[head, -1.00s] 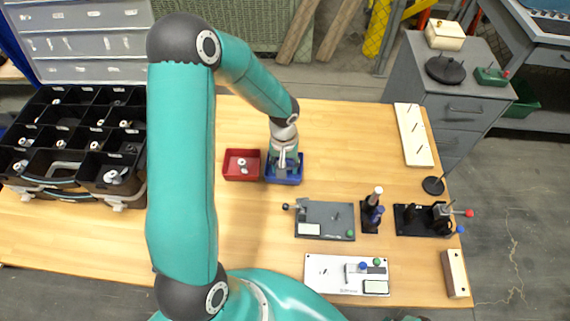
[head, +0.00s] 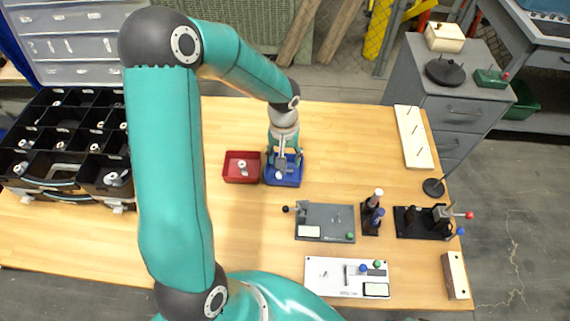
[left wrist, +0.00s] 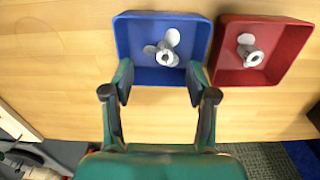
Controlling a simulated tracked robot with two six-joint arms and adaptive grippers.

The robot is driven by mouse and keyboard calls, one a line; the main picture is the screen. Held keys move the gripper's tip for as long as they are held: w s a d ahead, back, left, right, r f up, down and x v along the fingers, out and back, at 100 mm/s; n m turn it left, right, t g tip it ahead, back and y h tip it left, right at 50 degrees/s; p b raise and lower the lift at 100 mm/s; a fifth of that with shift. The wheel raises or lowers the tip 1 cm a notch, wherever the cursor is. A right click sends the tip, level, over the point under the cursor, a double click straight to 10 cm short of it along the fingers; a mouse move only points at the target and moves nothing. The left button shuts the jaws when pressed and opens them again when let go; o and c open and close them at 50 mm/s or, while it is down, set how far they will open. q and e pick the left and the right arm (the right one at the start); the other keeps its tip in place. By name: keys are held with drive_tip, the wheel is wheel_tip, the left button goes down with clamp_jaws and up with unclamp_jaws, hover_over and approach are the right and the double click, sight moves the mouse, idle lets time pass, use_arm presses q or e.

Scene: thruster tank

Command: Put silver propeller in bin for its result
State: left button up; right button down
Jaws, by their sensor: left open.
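A silver propeller (head: 279,174) lies in the blue bin (head: 298,181). The left wrist view also shows this propeller (left wrist: 163,50) and the blue bin (left wrist: 123,38). My left gripper (head: 284,160) is over the back of the blue bin. A second silver propeller (head: 242,166) lies in the red bin (head: 230,176) just left of the blue one, also seen in the left wrist view (left wrist: 250,50). My right gripper is not seen.
A black compartment case (head: 70,160) with several small parts stands at the left. Table between bins and the white peg board (head: 414,138) is clear.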

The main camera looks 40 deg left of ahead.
use_arm(q)
wheel_tip(320, 180, up, 7)
idle(0.3)
idle(0.4)
